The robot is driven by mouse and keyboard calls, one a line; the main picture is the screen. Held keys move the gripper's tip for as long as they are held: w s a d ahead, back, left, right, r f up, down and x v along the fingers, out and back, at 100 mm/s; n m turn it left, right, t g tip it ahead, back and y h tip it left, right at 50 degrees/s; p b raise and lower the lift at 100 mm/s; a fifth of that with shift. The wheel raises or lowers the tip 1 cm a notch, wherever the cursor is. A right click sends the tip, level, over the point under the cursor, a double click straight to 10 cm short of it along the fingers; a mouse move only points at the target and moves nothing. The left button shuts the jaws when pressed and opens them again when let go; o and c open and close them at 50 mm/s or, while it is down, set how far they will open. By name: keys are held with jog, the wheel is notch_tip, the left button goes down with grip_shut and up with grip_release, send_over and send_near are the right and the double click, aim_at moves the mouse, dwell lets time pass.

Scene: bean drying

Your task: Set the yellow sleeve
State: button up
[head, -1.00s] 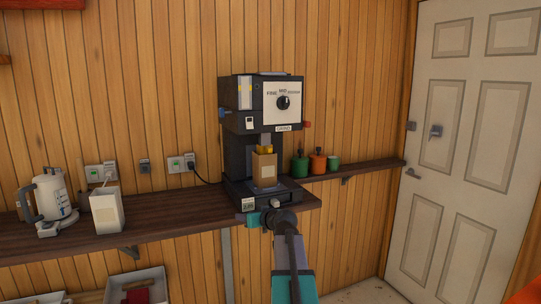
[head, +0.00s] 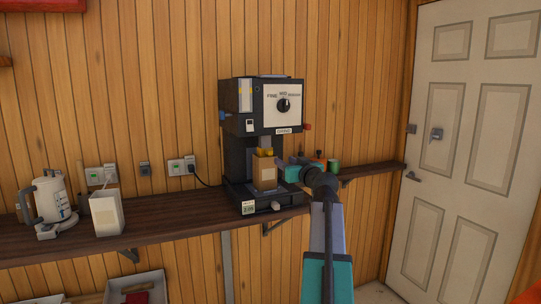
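A dark grinder (head: 236,150) stands on the wall shelf, with a dial on its white front plate (head: 283,103). A small yellow piece (head: 265,152), which looks like the yellow sleeve, shows under the grinder's spout, just above a brown paper bag (head: 265,175). The bag stands upright on the grinder's base and hides the sleeve's lower edge. My gripper (head: 284,167), teal and grey, is just right of the bag at about its upper half, pointing left. Its fingertips are small here; I cannot tell whether they touch the bag or are open.
Green and orange canisters (head: 333,165) stand on the shelf behind my gripper, partly hidden by it. A white kettle (head: 48,203) and a white open box (head: 106,212) are on the left of the shelf (head: 170,222). A white door (head: 450,150) is at the right.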

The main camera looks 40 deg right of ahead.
aim_at(271, 153)
jog(key=shift+w+d, duration=0.1)
jog(key=shift+w, duration=0.05)
jog(key=shift+p+x, duration=2.2)
jog(key=shift+x, duration=4.55)
grip_shut()
